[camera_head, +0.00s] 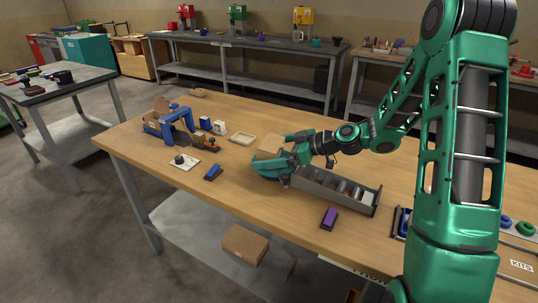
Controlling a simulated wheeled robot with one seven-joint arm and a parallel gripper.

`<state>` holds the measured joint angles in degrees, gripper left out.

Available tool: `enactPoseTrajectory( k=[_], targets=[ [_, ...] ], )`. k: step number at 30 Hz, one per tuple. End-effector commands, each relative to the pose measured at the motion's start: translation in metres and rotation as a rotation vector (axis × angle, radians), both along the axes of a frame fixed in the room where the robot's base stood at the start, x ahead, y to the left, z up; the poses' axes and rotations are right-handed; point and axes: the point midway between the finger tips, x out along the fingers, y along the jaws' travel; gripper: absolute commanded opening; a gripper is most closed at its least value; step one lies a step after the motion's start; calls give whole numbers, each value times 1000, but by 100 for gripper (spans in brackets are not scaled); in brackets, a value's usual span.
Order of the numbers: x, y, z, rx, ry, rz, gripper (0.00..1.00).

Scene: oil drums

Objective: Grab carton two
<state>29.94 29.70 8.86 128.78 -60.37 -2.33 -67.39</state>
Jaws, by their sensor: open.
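My gripper (277,153) is open and low over the middle of the wooden workbench. A tan box-like piece (269,143) shows between or just behind its teal fingers. I cannot tell whether they touch it. Two small upright cartons, one blue and white (205,123) and one mostly white (220,128), stand to the left of my gripper, apart from it. A larger brown carton (245,243) sits on the lower shelf. No number is readable on any of them, so I cannot tell which is carton two.
A long grey divided tray (337,190) lies just right of my gripper. A purple-topped block (329,217), a blue block (213,172), a shallow cream tray (242,139) and a blue frame-like tool (172,125) are on the workbench (262,216). Its front left is mostly clear.

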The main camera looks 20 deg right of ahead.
Motion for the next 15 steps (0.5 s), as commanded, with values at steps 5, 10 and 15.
enactPoseTrajectory(
  k=[5, 10, 15],
  targets=[
    [0, 0, 0, 0, 0, 0, 76],
    [0, -1, 0, 0, 0, 0, 56],
    [0, -1, 0, 0, 0, 0, 56]
  ],
)
